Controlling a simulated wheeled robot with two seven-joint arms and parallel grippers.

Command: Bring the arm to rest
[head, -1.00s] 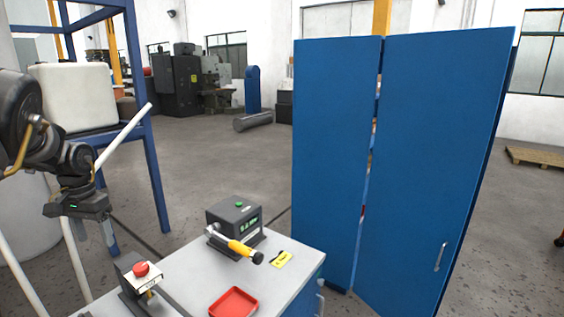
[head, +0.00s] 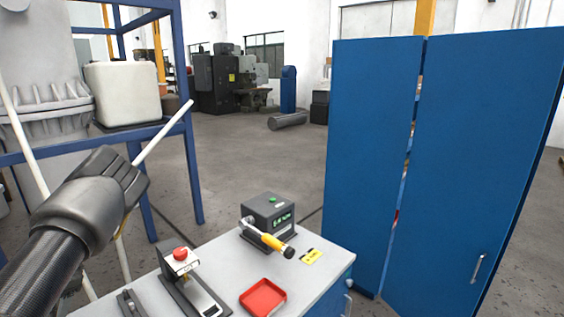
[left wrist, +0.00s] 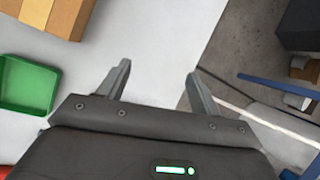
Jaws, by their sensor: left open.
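My left arm (head: 85,215) comes in from the left in the head view, and its gripper is hidden there. In the left wrist view, my left gripper (left wrist: 158,82) is open and empty, with its two fingers apart over the edge of a pale surface (left wrist: 160,30). Nothing is between the fingers. My right gripper is not in view.
A grey bench top (head: 222,270) holds a black box with a yellow-handled tool (head: 270,243), a red tray (head: 263,297) and a red-button device (head: 181,256). A tall blue cabinet (head: 375,150) stands at right. The left wrist view shows a green tray (left wrist: 27,88) and cardboard box (left wrist: 50,12).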

